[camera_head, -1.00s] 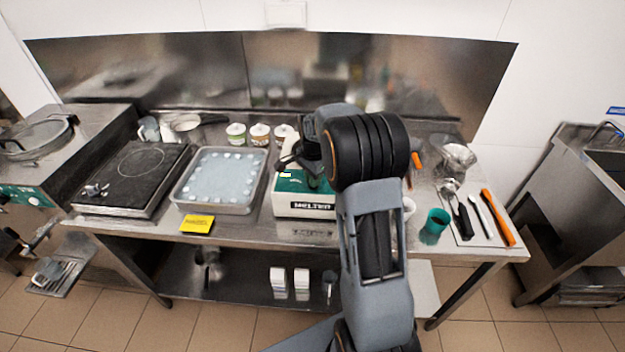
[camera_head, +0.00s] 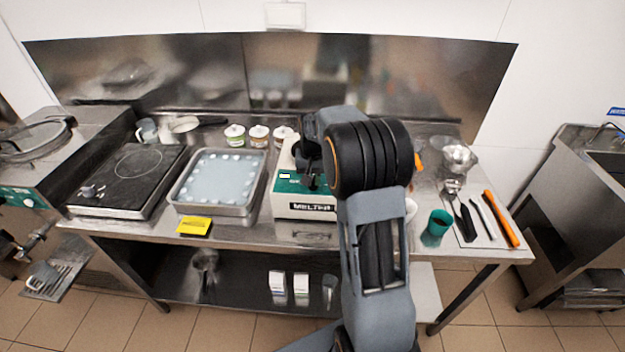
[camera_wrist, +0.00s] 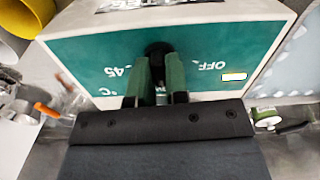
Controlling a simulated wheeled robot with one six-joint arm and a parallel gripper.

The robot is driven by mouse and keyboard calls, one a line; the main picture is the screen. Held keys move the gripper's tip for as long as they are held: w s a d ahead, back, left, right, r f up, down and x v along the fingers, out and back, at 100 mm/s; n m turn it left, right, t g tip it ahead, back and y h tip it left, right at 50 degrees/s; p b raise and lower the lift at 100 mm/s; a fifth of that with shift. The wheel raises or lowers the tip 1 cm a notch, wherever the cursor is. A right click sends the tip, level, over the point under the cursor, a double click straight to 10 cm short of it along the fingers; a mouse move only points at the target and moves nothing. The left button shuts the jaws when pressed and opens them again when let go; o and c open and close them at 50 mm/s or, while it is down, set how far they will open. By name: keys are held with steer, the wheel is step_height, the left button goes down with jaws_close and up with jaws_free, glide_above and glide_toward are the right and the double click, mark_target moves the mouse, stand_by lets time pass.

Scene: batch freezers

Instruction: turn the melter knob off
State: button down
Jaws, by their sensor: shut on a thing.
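The melter (camera_head: 305,210) is a white box with a green sloped panel, standing mid-table and partly hidden behind my arm. In the wrist view its green panel (camera_wrist: 90,65) appears upside down, with "OFF" on the right and "45 °C" on the left. The black knob (camera_wrist: 158,50) sits between these marks. My gripper (camera_wrist: 160,68) is shut on the knob, one finger on each side of it. In the head view my gripper (camera_head: 313,183) reaches down to the panel. The knob's pointer direction cannot be made out. A small lit display (camera_wrist: 234,77) is beside "OFF".
A metal tray (camera_head: 214,209) with pale pieces and a black hot plate (camera_head: 100,205) stand left of the melter. Lidded jars (camera_head: 259,137) are behind it.

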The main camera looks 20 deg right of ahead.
steer(key=n, duration=0.6)
steer(key=shift+w+r+b, duration=0.1)
steer(key=shift+b, duration=0.25)
steer(key=n, duration=0.6)
steer(key=shift+d+n, duration=0.1)
steer(key=shift+n, duration=0.3)
steer(key=c, duration=1.1)
jaws_free()
step_height(320, 180, up, 14)
steer(key=shift+f+b, duration=0.1)
steer(key=shift+b, duration=0.45)
